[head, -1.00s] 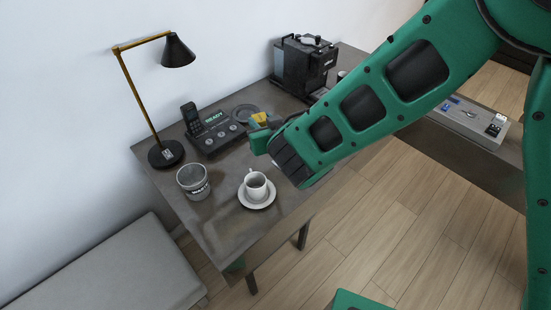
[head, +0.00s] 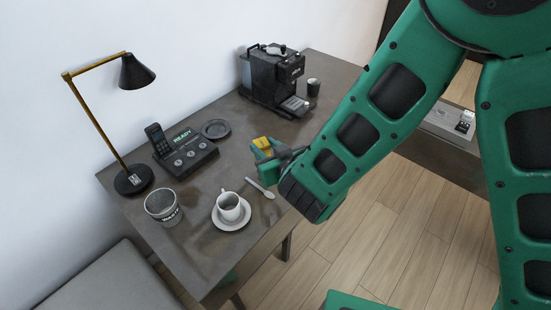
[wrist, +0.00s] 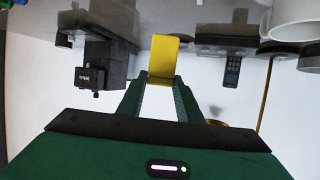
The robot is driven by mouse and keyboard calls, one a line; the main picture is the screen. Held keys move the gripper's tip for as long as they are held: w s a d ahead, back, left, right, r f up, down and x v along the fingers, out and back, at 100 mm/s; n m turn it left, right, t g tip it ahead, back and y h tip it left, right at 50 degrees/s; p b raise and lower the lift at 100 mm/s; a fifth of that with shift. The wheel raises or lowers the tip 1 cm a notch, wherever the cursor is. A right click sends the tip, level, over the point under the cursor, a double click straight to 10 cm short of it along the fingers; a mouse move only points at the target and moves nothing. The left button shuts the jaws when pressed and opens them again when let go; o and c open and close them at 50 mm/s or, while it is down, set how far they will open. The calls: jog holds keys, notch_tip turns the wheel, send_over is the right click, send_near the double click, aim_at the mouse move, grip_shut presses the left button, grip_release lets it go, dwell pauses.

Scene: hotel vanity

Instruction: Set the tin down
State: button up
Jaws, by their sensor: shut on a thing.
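A small yellow tin (head: 263,144) is held at the tip of my gripper (head: 266,154) in the head view, over the grey desk (head: 235,170). In the wrist view, the yellow tin (wrist: 164,58) sits between the two green fingers of my gripper (wrist: 162,82), which are shut on it. The tin appears raised above the desk top; its exact height is hard to tell. My gripper partly hides its lower side in the head view.
A phone console (head: 186,157), round dish (head: 216,130) and lamp (head: 133,182) stand behind. A coffee machine (head: 272,75) and dark cup (head: 314,88) are farther back.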

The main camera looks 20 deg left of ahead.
jog(key=shift+w+d+f, duration=0.45)
jog(key=shift+w+f, duration=0.45)
jog(key=shift+f, duration=0.35)
jog(key=shift+w+d+f, duration=0.5)
jog(key=shift+w+f, duration=0.45)
jog(key=shift+f, duration=0.3)
jog(key=shift+w+d+f, duration=0.45)
jog(key=shift+w+f, duration=0.45)
jog(key=shift+f, duration=0.35)
jog(key=shift+f, duration=0.1)
jog(key=o, duration=1.2)
jog(key=shift+o, duration=0.2)
